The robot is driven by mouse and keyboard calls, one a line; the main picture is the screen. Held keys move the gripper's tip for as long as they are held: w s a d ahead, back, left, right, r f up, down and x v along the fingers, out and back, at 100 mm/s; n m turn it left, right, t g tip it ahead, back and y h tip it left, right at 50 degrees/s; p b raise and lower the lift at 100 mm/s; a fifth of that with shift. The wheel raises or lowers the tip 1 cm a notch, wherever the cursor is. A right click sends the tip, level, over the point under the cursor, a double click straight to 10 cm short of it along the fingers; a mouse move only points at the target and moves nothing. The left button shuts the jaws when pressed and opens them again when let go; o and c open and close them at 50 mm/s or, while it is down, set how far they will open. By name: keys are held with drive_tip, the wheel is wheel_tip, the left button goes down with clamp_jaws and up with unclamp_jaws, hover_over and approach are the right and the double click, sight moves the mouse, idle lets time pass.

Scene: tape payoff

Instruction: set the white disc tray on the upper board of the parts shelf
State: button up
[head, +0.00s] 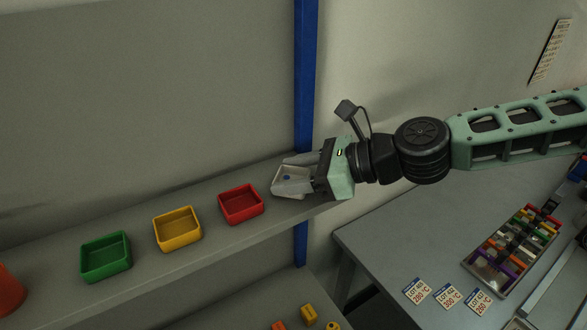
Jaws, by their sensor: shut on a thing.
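The white disc tray (289,188) is a small pale tray with a blue spot on its floor. It is at the right end of the grey upper board (165,267) of the parts shelf. My gripper (285,174) reaches in from the right and is shut on the tray. The tray is over the board, just right of the red bin. I cannot tell whether its underside touches the board. The fingers and gripper body hide part of its right side.
A red bin (241,205), a yellow bin (177,230) and a green bin (106,257) stand in a row on the board. A blue post (304,80) rises behind the tray. A workbench (385,240) with a sorted parts box (511,250) is at right.

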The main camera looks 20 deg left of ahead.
drive_tip(key=shift+f, duration=0.15)
drive_tip(key=o, duration=1)
drive_tip(key=shift+b+v, duration=2.1)
drive_tip(key=shift+v, duration=4)
drive_tip(key=shift+a, duration=0.1)
